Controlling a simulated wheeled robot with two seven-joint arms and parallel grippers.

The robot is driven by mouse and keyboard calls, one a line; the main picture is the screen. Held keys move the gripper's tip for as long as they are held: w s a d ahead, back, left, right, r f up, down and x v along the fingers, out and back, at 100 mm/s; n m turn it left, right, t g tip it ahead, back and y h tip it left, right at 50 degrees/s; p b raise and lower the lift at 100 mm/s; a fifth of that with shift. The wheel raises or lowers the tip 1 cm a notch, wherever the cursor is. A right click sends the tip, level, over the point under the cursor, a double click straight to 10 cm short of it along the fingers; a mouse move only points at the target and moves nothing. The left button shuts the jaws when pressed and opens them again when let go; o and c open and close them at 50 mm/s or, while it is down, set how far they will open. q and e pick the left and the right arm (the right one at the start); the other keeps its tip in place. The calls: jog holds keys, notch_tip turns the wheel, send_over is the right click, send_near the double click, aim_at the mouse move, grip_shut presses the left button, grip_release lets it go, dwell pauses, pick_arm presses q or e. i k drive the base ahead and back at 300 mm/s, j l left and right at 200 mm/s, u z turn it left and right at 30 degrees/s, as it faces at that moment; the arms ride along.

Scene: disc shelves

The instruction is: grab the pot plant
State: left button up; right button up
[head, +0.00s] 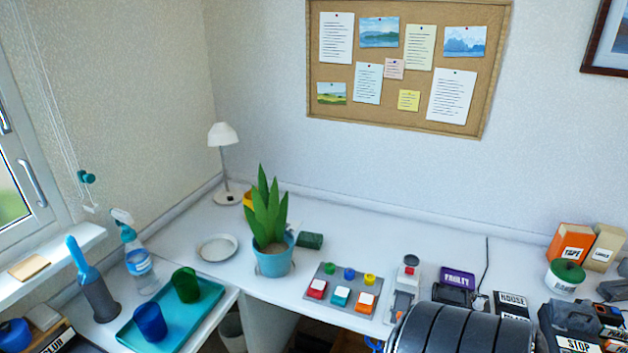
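The pot plant (268,215) has tall, pointed green leaves and stands upright in a light blue pot (273,261). It is on the white desk, near the front edge and left of the middle of the picture. Brown soil shows at the rim of the pot. Nothing is seen holding the plant. Neither my left nor my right gripper shows in the head view.
A white saucer (217,247) lies left of the pot, and a green block (310,240) sits close on its right. A white lamp (225,160) stands behind. A grey button panel (343,290) is to the right. A teal tray (172,313) holds two cups.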

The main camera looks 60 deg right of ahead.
aim_at(267, 222)
jog(key=z, duration=1.5)
